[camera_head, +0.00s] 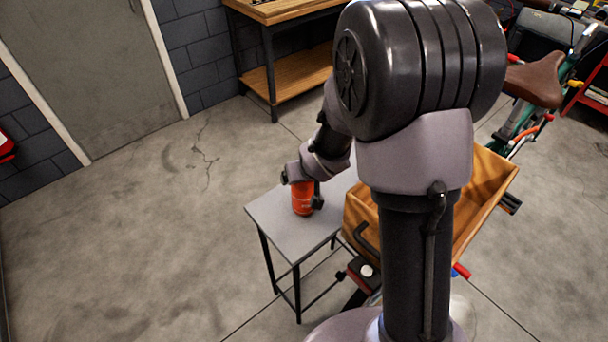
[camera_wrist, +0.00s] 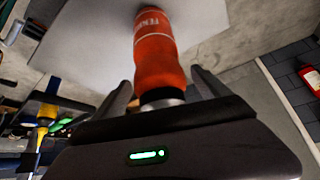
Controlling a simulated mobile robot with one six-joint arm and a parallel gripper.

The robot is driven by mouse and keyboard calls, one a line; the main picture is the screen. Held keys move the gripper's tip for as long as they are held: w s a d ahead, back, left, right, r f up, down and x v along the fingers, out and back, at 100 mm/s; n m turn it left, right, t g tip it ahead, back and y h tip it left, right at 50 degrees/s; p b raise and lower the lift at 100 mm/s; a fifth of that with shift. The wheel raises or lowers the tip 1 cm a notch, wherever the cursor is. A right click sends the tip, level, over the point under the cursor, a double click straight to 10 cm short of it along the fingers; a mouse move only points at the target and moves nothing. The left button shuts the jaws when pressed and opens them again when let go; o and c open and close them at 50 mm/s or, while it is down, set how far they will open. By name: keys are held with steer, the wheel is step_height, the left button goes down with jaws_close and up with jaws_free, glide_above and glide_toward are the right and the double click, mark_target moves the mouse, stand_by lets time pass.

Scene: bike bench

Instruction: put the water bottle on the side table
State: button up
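The orange-red water bottle (camera_head: 302,197) stands upright on the grey top of the side table (camera_head: 278,222), near its middle. In the wrist view the bottle (camera_wrist: 158,55) shows its orange body and a silver end close to my gripper, with the table top (camera_wrist: 90,45) beyond it. My gripper (camera_head: 301,190) is right above the bottle, with one finger on either side. In the wrist view my gripper (camera_wrist: 161,80) has its fingers spread, and narrow gaps show between them and the bottle.
A wooden crate (camera_head: 487,203) stands close to the right of the side table. A bike with a brown saddle (camera_head: 535,80) is at the upper right. A wooden workbench (camera_head: 290,78) is at the back wall. The floor left of the table is clear.

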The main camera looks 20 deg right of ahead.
steer(key=s+r+m+p, duration=0.1)
steer(key=s+r+p, duration=0.3)
steer(key=s+r, duration=0.5)
steer(key=s+r+m+p, duration=0.2)
steer(key=s+r+p, duration=0.15)
steer(key=r, duration=0.85)
steer(key=s+a+r+y, duration=0.1)
steer(key=s+a+r, duration=0.2)
steer(key=s, duration=0.3)
steer(key=s+a+r+m+y, duration=0.1)
steer(key=s+a+r, duration=0.2)
steer(key=s, duration=0.4)
steer(key=shift+s+a+r+g, duration=0.3)
steer(key=shift+a+r+g, duration=0.1)
steer(key=shift+a, duration=0.1)
